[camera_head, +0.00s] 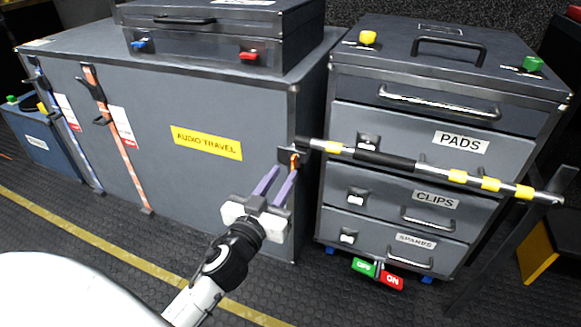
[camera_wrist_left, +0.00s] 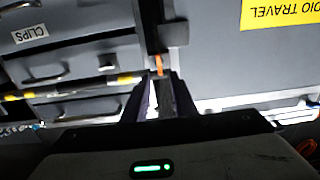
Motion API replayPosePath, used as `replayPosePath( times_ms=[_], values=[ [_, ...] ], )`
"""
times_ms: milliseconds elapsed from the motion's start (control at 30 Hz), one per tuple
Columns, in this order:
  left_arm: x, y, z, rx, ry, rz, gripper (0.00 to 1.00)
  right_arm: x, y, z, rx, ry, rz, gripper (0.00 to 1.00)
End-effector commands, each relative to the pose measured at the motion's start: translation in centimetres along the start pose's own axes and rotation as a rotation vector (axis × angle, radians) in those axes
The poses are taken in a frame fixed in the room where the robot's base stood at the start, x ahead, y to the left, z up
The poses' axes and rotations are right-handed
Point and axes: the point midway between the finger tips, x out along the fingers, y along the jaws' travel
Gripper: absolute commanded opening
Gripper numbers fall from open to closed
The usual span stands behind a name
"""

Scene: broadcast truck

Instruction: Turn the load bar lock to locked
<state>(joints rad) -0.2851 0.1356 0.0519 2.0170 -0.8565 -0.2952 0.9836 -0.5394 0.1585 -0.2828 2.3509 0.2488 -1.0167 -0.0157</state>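The load bar (camera_head: 385,160) is a silver, yellow-banded and black bar running across the front of the drawer cabinet. At its left end, by the corner of the large grey case, is a dark bracket with a small orange lever (camera_head: 294,161), which I take as the lock. The lever also shows in the left wrist view (camera_wrist_left: 158,65), looking roughly upright. My left gripper (camera_head: 284,171) has its two purple fingers apart, with the tips right at the lever. In the left wrist view the fingertips (camera_wrist_left: 160,76) lie around or just short of it; contact is unclear. My right gripper is not seen.
The large case (camera_head: 215,195) with a yellow AUDIO TRAVEL label stands behind my left gripper. The drawer cabinet (camera_head: 400,190) is to its right, with red and green ON/OFF tags (camera_head: 377,273) low down. Straps hang on the case's left. The floor in front is open.

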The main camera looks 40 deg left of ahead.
Motion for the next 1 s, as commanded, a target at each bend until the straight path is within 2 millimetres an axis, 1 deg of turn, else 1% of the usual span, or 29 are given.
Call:
replayPosePath(
  times_ms=[33,100,200,300,433,700,833,867,1000],
  values=[
    [1.1,0.0,-0.1,0.005,0.004,0.002,0.25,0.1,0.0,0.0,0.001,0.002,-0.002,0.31],
    [2.4,0.0,0.0,0.004,0.003,0.002,0.25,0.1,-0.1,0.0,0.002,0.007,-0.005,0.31],
    [3.8,0.0,0.1,0.003,0.001,0.001,0.25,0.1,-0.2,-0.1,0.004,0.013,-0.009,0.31],
    [4.9,0.0,0.1,0.002,0.0,0.001,0.25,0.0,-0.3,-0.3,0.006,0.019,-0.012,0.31],
    [5.5,0.0,0.1,0.001,-0.001,0.0,0.25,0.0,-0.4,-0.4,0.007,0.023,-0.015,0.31],
    [5.7,0.0,0.1,0.001,-0.002,0.0,0.25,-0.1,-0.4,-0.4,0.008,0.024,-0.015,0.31],
    [5.6,0.0,0.1,0.001,-0.002,0.0,0.03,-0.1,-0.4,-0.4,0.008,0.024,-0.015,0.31],
    [5.6,0.0,0.1,0.001,-0.002,0.0,0.0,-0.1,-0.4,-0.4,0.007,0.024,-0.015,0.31],
    [5.6,0.0,0.1,0.002,-0.002,0.0,0.0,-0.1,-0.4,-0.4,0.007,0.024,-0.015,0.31]
  ],
)
